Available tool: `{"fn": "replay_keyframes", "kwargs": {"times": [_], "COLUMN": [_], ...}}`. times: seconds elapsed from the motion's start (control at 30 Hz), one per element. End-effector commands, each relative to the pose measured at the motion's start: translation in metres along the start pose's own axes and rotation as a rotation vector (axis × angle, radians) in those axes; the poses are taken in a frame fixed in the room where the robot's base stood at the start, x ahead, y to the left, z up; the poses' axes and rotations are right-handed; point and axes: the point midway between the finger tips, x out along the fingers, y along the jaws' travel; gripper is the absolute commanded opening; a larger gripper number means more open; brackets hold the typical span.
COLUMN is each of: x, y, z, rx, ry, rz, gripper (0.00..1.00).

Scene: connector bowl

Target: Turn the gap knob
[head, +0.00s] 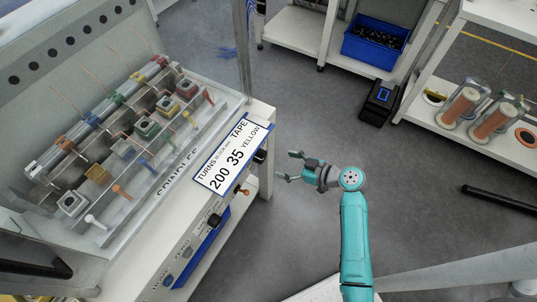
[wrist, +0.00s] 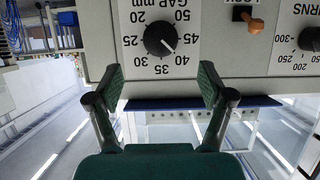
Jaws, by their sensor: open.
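The gap knob (wrist: 160,39) is a round black knob on a white dial plate marked "GAP mm", upside down in the wrist view. Its white pointer line lies between 40 and 45. In the head view the gap knob (head: 260,156) is a small black knob at the far end of the cabinet front. My gripper (head: 288,166) is to the right of it, with a gap between them. In the wrist view my gripper (wrist: 161,84) is open and empty, one finger on each side below the knob.
An orange lock lever (wrist: 255,24) and the black turns knob (wrist: 311,39) sit beside the gap dial. The floor (head: 310,115) around my gripper is clear.

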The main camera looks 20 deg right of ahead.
Motion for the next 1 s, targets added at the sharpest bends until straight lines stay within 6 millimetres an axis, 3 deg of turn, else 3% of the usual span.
{"fn": "replay_keyframes", "kwargs": {"times": [0.3,0.5,0.7,1.0], "x": [0.056,0.083,0.095,0.097], "y": [-0.001,-0.001,0.000,0.000], "z": [0.000,0.000,0.000,0.000], "rx": [-0.001,0.001,0.001,0.001], "ry": [-0.002,-0.001,-0.001,-0.002], "rz": [-0.003,-0.001,0.001,0.002], "gripper": [0.80,0.80,0.80,0.78]}}
